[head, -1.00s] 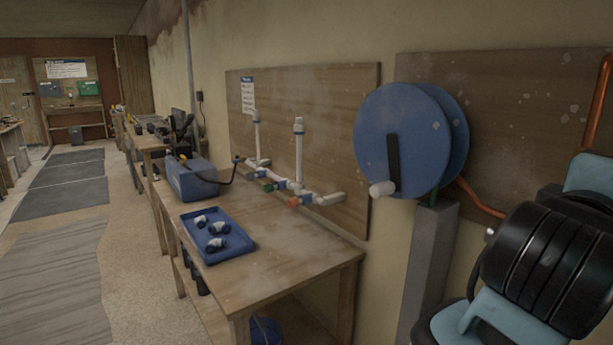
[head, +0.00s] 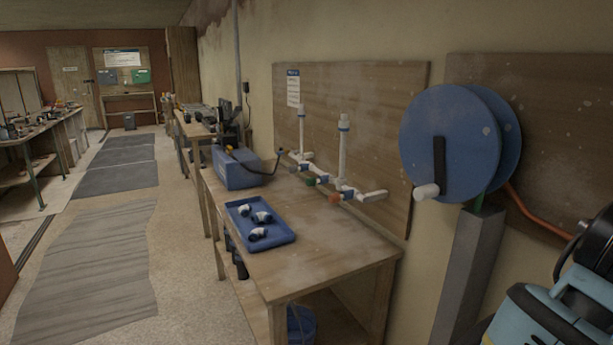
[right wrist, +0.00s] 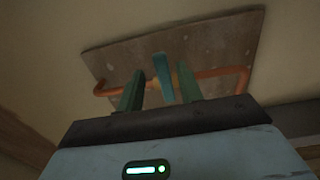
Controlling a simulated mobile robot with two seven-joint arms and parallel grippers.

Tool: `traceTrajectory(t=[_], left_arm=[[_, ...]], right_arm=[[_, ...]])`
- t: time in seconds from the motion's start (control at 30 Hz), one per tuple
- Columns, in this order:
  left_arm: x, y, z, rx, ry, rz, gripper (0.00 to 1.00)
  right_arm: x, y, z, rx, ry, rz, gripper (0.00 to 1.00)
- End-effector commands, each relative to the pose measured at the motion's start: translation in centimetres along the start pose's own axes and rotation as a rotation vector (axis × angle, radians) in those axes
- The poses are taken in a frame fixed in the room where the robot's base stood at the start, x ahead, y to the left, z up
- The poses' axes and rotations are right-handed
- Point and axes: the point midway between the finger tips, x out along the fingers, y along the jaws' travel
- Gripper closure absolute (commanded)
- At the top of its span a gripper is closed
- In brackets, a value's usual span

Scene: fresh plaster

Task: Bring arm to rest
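My right arm (head: 560,305), light blue with black joints, shows at the lower right corner of the head view. Its gripper is outside that view. In the right wrist view my right gripper (right wrist: 160,78) has its two dark green fingers apart. A teal lever (right wrist: 163,80) on an orange pipe (right wrist: 222,76) shows between the fingers; it looks to be beyond them on a wall board (right wrist: 205,50), though its exact distance is unclear. My left arm and gripper are not in view.
A blue hose reel (head: 455,130) on a grey post (head: 468,270) stands close to my arm. A wooden workbench (head: 335,250) holds a blue tray (head: 280,237) with several fittings, a blue box (head: 232,172) and white pipework (head: 343,160).

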Motion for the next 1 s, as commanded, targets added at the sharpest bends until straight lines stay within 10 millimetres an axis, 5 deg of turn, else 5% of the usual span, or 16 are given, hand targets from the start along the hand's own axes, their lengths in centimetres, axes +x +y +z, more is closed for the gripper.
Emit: traceTrajectory(t=[0.47, 1.0], left_arm=[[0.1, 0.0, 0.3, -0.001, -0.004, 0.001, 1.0], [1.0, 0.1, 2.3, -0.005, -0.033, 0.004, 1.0]], right_arm=[[-1.0, -0.4, -0.6, 0.022, 0.021, -0.025, 0.64], [-7.9, -0.5, -0.7, 0.013, 0.026, -0.024, 0.64]])
